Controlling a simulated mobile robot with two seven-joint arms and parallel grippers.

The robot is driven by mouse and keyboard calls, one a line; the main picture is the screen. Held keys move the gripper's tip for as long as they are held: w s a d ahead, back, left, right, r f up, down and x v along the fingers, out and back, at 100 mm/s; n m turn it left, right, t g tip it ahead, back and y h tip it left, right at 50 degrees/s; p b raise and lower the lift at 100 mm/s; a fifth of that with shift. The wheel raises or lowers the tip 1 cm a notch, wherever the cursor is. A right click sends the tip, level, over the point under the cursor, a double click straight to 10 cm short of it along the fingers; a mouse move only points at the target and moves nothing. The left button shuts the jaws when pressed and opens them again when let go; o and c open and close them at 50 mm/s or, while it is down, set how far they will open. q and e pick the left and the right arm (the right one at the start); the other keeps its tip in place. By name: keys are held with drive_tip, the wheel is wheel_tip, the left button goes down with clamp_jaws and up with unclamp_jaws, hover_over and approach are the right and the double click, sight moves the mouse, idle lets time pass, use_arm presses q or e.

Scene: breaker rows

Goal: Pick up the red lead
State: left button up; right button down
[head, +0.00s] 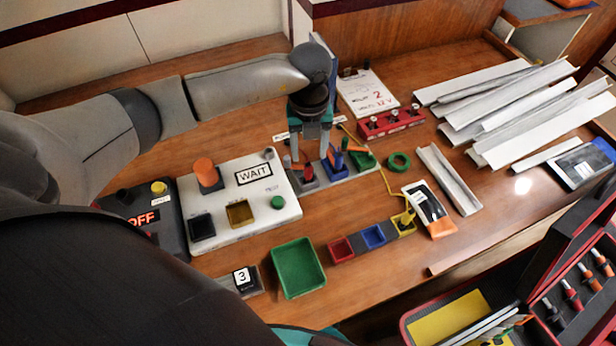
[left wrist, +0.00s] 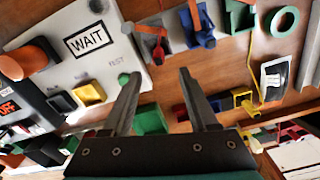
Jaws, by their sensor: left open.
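The red lead (head: 309,174) stands in a grey holder strip (head: 336,178), at its left end. It also shows in the left wrist view (left wrist: 157,48), beyond my fingertips. My left gripper (head: 309,158) points down over this end of the strip. Its fingers are apart with nothing between them, and they look to be just above the red lead. Whether they touch it I cannot tell. The blue lead (head: 338,158) and the green lead (head: 363,160) stand in the same strip to the right. My right gripper is not in view.
A white WAIT panel (head: 285,208) lies close on the left. Red (head: 341,249), blue and yellow sockets lie in front, with a yellow wire near the yellow one. A green tray (head: 299,268), a green ring (head: 399,162) and metal channels (head: 500,95) lie around.

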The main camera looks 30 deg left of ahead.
sight(308, 164)
use_arm(q)
drive_tip(key=f, duration=0.3)
drive_tip(key=f+b, duration=0.1)
drive_tip(key=f, duration=0.2)
drive_tip(key=shift+w+a+f, duration=0.15)
drive_tip(key=shift+a+f, duration=0.05)
drive_tip(key=shift+f, duration=0.2)
clamp_jaws()
idle(1.1)
